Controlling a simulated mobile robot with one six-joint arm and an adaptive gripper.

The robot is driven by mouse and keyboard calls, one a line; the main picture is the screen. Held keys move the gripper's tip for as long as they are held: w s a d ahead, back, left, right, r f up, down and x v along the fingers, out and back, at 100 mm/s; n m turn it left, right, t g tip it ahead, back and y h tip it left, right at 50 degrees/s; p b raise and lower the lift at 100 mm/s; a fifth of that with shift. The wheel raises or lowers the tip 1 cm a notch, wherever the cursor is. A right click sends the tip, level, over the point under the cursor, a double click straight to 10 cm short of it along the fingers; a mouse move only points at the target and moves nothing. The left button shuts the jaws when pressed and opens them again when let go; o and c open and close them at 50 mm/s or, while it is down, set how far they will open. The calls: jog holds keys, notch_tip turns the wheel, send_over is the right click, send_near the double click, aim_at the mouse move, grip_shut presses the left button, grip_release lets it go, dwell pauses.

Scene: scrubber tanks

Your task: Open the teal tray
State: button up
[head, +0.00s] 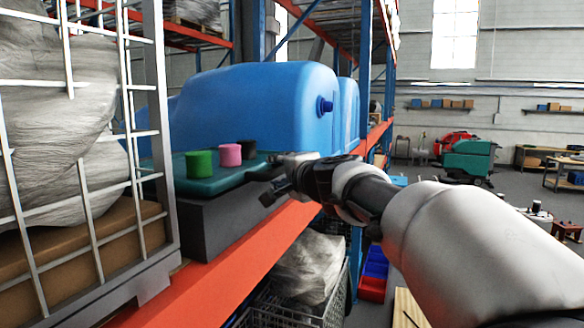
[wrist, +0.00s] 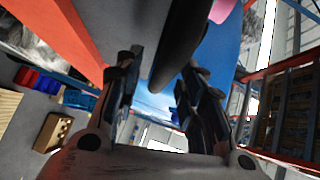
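The teal tray (head: 225,177) is a flat teal top on a dark grey box (head: 222,215) on the shelf. A green cylinder (head: 199,165), a pink cylinder (head: 230,155) and a black cylinder (head: 247,148) stand on it. My gripper (head: 273,178) is at the tray's right edge, its fingers apart. In the wrist view my gripper (wrist: 160,72) is open, and a dark bar-like part (wrist: 180,45) reaches between the fingers, nearer the right one. I cannot tell whether a finger touches it. The pink cylinder shows at the top (wrist: 225,9).
A large blue tank (head: 260,105) stands behind the tray. A wire cage (head: 130,150) with wrapped goods is close on the left. The orange shelf beam (head: 215,270) runs below the box, and a blue upright (head: 364,80) stands behind my arm.

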jog(key=shift+w+a, duration=0.3)
jog(key=shift+w, duration=0.35)
jog(key=shift+c, duration=0.2)
grip_shut()
